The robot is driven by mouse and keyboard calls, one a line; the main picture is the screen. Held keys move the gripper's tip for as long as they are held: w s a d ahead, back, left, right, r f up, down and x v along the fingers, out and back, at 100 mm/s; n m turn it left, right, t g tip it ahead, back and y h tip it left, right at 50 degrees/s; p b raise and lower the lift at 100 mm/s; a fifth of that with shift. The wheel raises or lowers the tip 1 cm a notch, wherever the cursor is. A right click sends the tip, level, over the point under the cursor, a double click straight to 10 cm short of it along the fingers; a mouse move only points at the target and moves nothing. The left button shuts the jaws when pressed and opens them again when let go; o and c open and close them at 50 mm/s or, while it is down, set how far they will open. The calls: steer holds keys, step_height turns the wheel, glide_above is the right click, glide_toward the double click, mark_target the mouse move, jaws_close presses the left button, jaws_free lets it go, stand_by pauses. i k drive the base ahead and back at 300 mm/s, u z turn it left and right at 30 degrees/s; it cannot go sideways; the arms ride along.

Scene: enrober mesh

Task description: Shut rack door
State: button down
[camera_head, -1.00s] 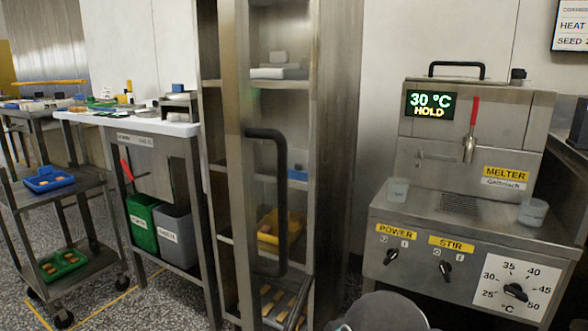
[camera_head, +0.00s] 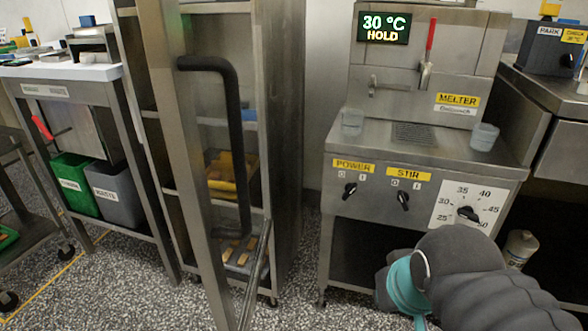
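The rack door (camera_head: 168,110) stands open in the head view, swung out toward me, with a steel frame and a clear pane. Its long black handle (camera_head: 236,140) runs upright along the door. The steel rack (camera_head: 281,130) behind it shows shelves with a yellow tray and bars. My arm reaches in at the lower right, grey with a teal band, in front of the melter. My gripper is not visible, so I cannot see its fingers or whether it holds anything. No contact between my arm and the door shows.
The melter (camera_head: 400,150) stands right of the rack, with knobs and a dial on its front. A white-topped table (camera_head: 60,70) with green (camera_head: 75,185) and grey bins (camera_head: 118,190) beneath stands left. Speckled floor (camera_head: 120,290) is open in front.

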mark_target(170, 67)
steer(key=z, duration=0.25)
steer(key=k, duration=1.05)
steer(key=u, duration=0.8)
